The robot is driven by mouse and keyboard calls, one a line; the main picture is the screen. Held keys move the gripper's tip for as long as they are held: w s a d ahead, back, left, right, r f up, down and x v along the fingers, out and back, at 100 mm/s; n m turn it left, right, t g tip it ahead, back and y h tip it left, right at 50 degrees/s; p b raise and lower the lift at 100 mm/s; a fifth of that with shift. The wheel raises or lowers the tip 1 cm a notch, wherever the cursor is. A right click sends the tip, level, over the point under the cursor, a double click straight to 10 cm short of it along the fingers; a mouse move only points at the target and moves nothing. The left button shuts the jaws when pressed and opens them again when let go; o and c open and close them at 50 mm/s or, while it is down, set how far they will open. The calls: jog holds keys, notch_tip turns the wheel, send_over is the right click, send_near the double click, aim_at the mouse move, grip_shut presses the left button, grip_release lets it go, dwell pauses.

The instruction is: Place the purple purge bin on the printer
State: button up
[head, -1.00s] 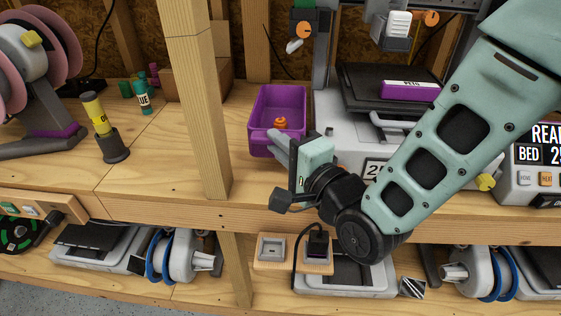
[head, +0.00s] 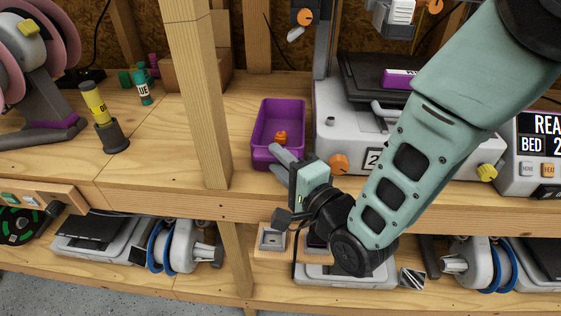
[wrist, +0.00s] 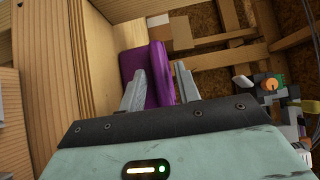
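The purple purge bin (head: 278,112) is over the wooden counter, left of the printer (head: 345,122), with a small orange piece (head: 281,138) inside. My gripper (head: 279,158) is at its near right side. In the wrist view, my gripper's fingers (wrist: 161,90) are apart, with part of the purple bin (wrist: 158,75) between them, and the bin moves with them. Finger contact is partly hidden, and I cannot tell whether the bin touches the counter. The printer has a black bed (head: 365,80), partly hidden by my arm.
A purple labelled item (head: 400,77) lies on the printer's bed. A wooden post (head: 200,100) stands left of the bin. Bare counter (head: 150,150) lies between. Another printer's display (head: 540,137) is at right.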

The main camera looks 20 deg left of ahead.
jog(key=shift+r, duration=0.2)
jog(key=v, duration=0.6)
jog(key=p+v, duration=0.1)
jog(key=v, duration=0.2)
jog(key=shift+s+d+r, duration=0.25)
jog(key=shift+d, duration=0.05)
jog(key=p+v, duration=0.1)
jog(key=p, duration=0.2)
jog(key=shift+s+d+f, duration=0.1)
jog(key=shift+s+d, duration=0.05)
jog(key=shift+d, duration=0.05)
jog(key=shift+s+d+f+p, duration=0.2)
jog(key=shift+d+p, duration=0.1)
jog(key=shift+p, duration=0.1)
